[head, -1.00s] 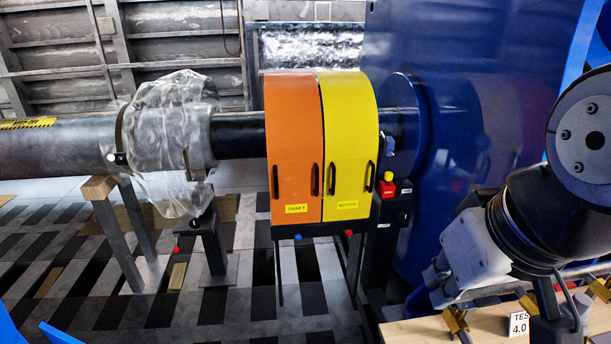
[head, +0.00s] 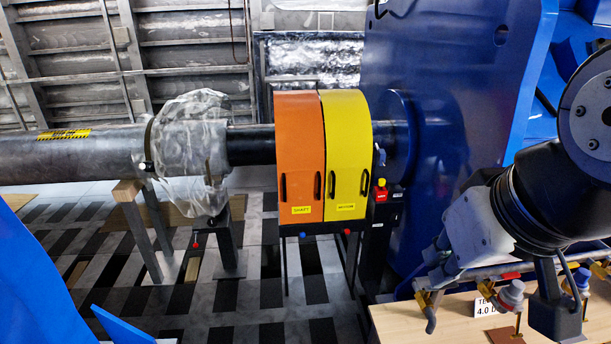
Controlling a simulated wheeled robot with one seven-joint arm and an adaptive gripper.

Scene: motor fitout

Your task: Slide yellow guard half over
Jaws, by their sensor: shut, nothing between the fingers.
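The yellow guard half (head: 346,150) is a tall curved cover with two black handles and a small label. It stands upright around the dark shaft (head: 252,144), right beside the orange guard half (head: 298,150), with only a thin seam between them. Both sit on a dark rail or stand (head: 325,228).
A large blue housing (head: 450,110) stands right of the guards. A red-and-yellow button box (head: 380,190) sits beside the yellow half. A wooden table (head: 400,325) with several fittings is at lower right. Plastic wrap (head: 190,150) covers a coupling at left. Floor in front is open.

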